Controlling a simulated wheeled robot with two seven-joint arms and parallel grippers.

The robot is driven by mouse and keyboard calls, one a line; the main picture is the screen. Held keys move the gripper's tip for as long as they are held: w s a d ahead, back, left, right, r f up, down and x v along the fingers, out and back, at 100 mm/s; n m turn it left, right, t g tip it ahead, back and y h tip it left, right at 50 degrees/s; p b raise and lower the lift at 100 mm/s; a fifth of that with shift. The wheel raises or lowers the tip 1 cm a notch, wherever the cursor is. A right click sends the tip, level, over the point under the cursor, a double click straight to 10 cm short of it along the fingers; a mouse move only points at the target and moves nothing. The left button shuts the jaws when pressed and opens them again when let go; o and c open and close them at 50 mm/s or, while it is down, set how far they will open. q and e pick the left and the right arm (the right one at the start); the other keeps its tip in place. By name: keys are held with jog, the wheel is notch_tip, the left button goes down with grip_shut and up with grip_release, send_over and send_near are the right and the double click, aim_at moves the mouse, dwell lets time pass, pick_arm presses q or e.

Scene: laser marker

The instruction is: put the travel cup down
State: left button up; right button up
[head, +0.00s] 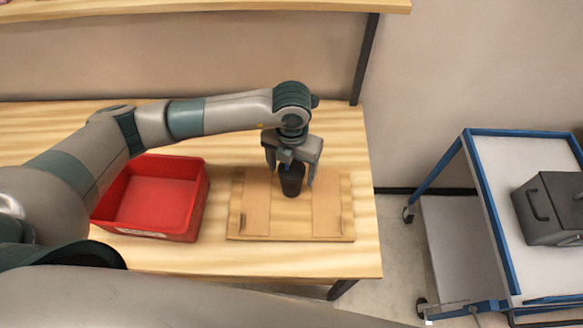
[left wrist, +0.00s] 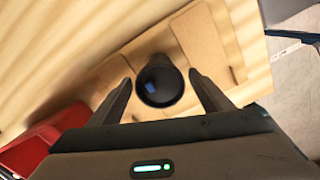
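In the left wrist view the cup's round dark top (left wrist: 160,84) sits between the two fingertips (left wrist: 160,78). A narrow gap shows between the cup and each finger, so the gripper looks open. The cup's base is partly hidden by its own body in the wrist view. My right gripper is not in view.
A red bin (head: 153,233) stands left of the board on the wooden table (head: 262,263). A blue-framed trolley (head: 498,165) with a dark grey box (head: 552,207) stands at the right, apart from the table. A shelf runs above the back.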

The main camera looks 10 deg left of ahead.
pick_arm(q)
jog(key=shift+r, duration=0.25)
jog(key=shift+r, duration=0.3)
notch_tip(320, 180, up, 11)
jog(key=b, duration=0.3)
jog(key=shift+s, duration=0.15)
dwell(0.7)
